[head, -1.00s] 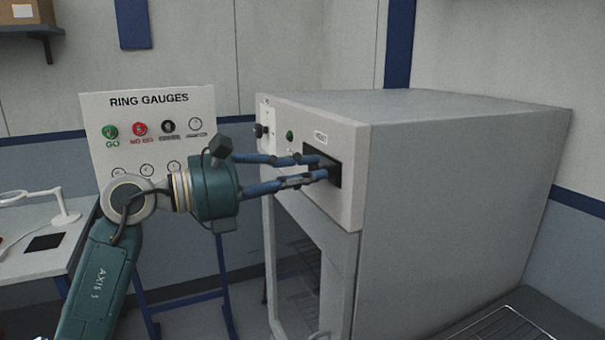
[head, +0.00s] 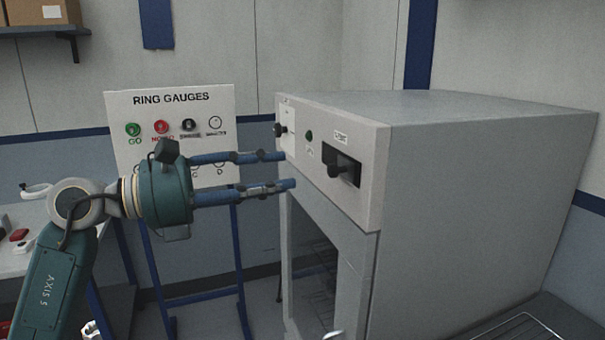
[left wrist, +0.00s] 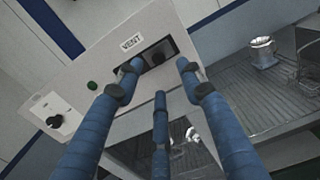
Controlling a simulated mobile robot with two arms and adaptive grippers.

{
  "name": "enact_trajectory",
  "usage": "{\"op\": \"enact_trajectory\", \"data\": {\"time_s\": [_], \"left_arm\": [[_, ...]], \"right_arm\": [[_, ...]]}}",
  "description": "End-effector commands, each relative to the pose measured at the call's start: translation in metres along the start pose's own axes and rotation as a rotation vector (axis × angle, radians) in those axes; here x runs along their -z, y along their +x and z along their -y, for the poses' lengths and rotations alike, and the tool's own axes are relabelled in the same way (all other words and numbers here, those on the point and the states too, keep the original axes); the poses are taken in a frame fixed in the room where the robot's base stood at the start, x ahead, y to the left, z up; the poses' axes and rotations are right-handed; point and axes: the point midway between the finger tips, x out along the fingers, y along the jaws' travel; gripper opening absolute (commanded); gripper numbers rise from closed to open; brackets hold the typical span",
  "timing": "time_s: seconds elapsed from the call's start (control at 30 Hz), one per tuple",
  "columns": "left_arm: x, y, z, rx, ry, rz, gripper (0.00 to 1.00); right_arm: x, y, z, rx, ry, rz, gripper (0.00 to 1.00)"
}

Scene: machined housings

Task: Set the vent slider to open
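The vent slider's dark knob (head: 338,169) sits in a black recessed slot (head: 355,174) on the front panel of a grey cabinet (head: 470,170). In the head view it is left of the slot's middle. The left wrist view shows the knob (left wrist: 157,57) in the slot under a "VENT" label (left wrist: 132,43), with a finger covering the slot's left part. No open or closed marking is readable. My left gripper (head: 289,170) has its blue fingers spread, empty, pointing at the panel and apart from the knob; the fingers also show in the left wrist view (left wrist: 160,72). My right gripper is not in view.
A green lamp (head: 309,136) and a dark rotary knob (head: 281,130) are on the same panel, left of the slot. A "RING GAUGES" board (head: 172,98) stands behind my left arm. A wire rack (head: 505,328) lies at the lower right.

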Motion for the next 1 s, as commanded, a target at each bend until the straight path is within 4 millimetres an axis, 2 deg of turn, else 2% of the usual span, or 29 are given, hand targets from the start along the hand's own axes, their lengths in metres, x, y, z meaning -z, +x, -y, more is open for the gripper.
{"op": "enact_trajectory", "data": {"time_s": [0.1,0.23,0.57,0.67,0.77,0.87,0.9,0.97,1.0], "left_arm": [[0.001,-0.016,0.0,-0.001,0.001,-0.001,0.38],[0.0,-0.025,0.001,0.001,0.0,0.0,0.38],[0.001,-0.026,0.0,0.002,-0.004,0.002,0.38],[0.011,-0.023,-0.009,0.013,-0.101,0.041,0.38],[0.042,-0.017,-0.041,0.024,-0.378,0.16,0.38],[0.091,-0.019,-0.086,-0.004,-0.718,0.312,0.38],[0.116,-0.022,-0.104,-0.027,-0.847,0.37,0.38],[0.155,-0.028,-0.128,-0.068,-1.023,0.448,0.38],[0.182,-0.033,-0.141,-0.099,-1.126,0.494,0.38]], "right_arm": [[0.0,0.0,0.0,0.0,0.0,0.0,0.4],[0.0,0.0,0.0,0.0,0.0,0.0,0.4],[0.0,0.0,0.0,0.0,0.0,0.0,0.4],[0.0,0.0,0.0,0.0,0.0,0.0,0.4],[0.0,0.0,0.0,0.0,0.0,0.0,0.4],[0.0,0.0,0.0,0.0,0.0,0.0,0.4],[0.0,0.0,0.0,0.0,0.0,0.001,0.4],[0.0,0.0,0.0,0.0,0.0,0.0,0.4],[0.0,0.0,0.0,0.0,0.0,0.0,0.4]]}}
